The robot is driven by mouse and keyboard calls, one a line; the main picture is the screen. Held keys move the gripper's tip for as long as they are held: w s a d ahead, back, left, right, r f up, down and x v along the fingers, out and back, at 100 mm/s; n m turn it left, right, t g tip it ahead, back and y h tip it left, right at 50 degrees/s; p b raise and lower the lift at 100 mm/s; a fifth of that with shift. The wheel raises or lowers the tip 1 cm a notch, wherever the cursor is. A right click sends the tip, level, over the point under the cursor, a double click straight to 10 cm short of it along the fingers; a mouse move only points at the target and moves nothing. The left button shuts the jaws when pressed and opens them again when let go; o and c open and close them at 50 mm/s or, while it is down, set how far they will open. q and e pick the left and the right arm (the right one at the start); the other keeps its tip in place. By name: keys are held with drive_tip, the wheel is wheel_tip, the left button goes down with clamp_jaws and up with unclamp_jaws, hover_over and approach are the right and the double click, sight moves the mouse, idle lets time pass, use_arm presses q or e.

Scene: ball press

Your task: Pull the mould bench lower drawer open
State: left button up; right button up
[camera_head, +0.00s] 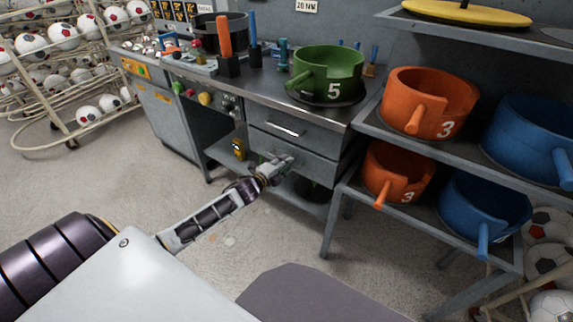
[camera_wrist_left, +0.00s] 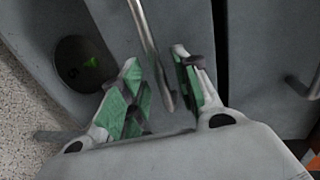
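The mould bench has two grey drawers under its top. The upper drawer (camera_head: 300,134) looks shut, with a pale bar handle (camera_head: 285,129). The lower drawer (camera_head: 318,168) is below it and appears shut; its handle is hidden by my gripper in the head view. My left gripper (camera_head: 284,162) is at this drawer's front. In the left wrist view the lower drawer's bar handle (camera_wrist_left: 150,40) runs between the green-padded fingers of my left gripper (camera_wrist_left: 158,68). The fingers are spread, with a gap to the bar visible. My right gripper is not in view.
A green mould (camera_head: 328,70) marked 5 stands on the bench top (camera_head: 270,85). A rack at the right holds orange moulds (camera_head: 425,95) and blue moulds (camera_head: 530,135). A ball rack (camera_head: 60,75) stands at the far left. The floor (camera_head: 130,185) before the bench is clear.

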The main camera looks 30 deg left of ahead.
use_arm(q)
drive_tip(key=shift+x, duration=0.8)
clamp_jaws()
